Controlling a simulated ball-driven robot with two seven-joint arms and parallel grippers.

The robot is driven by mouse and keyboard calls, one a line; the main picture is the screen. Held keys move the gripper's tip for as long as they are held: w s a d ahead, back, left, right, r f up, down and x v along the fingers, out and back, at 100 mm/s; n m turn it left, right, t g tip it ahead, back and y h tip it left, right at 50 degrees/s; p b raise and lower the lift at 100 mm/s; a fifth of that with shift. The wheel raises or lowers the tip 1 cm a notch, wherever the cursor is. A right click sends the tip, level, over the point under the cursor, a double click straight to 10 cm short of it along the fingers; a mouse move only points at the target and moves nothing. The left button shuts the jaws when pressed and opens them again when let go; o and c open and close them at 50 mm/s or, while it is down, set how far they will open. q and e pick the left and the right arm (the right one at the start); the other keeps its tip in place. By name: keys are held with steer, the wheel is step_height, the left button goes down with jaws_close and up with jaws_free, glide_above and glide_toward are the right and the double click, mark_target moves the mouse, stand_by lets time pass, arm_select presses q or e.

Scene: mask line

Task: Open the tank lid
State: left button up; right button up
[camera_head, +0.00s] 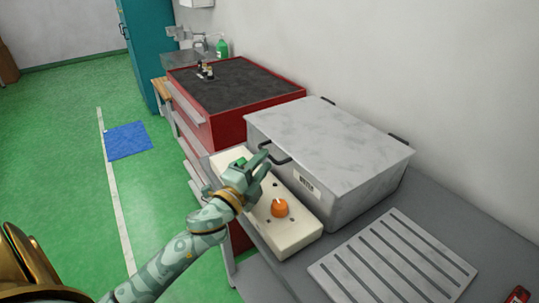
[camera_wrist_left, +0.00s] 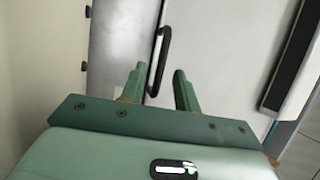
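The tank (camera_head: 345,205) is a grey metal box with a closed, flat grey lid (camera_head: 325,140). A black bar handle (camera_head: 280,160) is on the tank's front side; it also shows in the left wrist view (camera_wrist_left: 163,48). My left gripper (camera_head: 263,161) is at this handle, in front of the tank. In the left wrist view its two green fingers (camera_wrist_left: 158,72) are apart, with the near end of the handle appearing between them. I cannot tell whether they touch it. My right gripper is not in view.
A cream control panel (camera_head: 298,232) with an orange knob (camera_head: 279,207) lies under my left arm, before the tank. A slotted grey rack (camera_head: 390,258) is at the right. A red cabinet (camera_head: 230,126) with a dark top stands behind. A white wall runs close behind the tank.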

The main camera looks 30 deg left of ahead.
mark_target(268, 157)
arm_select(q)
steer(key=shift+w+r, duration=0.15)
steer(key=shift+w, duration=0.75)
steer(key=shift+w+r, duration=0.15)
steer(key=shift+w, duration=0.7)
jaws_close()
